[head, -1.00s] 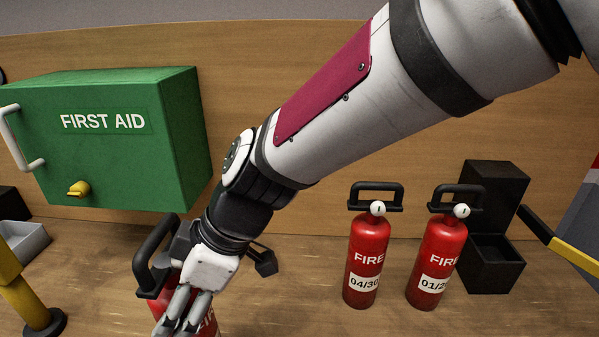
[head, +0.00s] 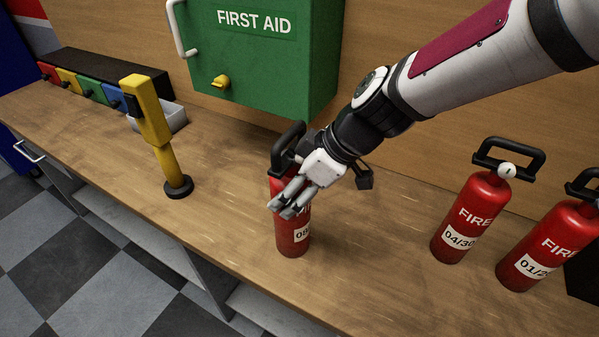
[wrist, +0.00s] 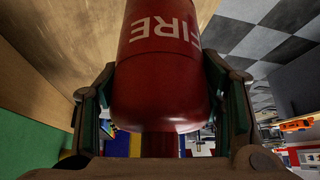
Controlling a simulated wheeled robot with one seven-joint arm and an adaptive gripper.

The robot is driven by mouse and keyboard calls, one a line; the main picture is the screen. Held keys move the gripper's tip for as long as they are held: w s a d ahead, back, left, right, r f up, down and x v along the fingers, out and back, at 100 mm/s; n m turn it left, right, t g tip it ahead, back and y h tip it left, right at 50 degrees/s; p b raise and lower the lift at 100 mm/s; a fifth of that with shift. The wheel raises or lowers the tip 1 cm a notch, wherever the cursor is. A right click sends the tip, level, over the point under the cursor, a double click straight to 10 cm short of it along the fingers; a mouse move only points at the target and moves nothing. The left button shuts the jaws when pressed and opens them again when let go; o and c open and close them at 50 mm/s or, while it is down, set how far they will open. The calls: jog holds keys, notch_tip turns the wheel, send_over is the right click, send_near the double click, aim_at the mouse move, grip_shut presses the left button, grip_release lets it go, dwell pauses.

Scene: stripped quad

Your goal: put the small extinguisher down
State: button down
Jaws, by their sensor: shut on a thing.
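A small red fire extinguisher (head: 292,238) with a black handle and a white date label stands upright in the head view, over the middle of the wooden bench. My gripper (head: 287,207) is shut on its upper body, from the right and behind. Whether its base touches the bench top I cannot tell. In the wrist view the extinguisher (wrist: 160,75) sits between both fingers of my gripper (wrist: 158,92), its lettering upside down and its base out of the picture. My fingers hide part of its label side in the head view.
Two more red extinguishers (head: 470,220) (head: 547,250) stand to the right. A yellow post on a black base (head: 177,188) stands to the left. A green first aid box (head: 270,50) hangs behind. The wooden bench (head: 225,215) is bare around the held extinguisher; its front edge is near.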

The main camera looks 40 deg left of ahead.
jog(key=shift+c, duration=2.3)
grip_release()
jog(key=b+v, duration=0.1)
jog(key=v, duration=1.1)
jog(key=shift+d+r, duration=0.1)
jog(key=shift+d, duration=0.1)
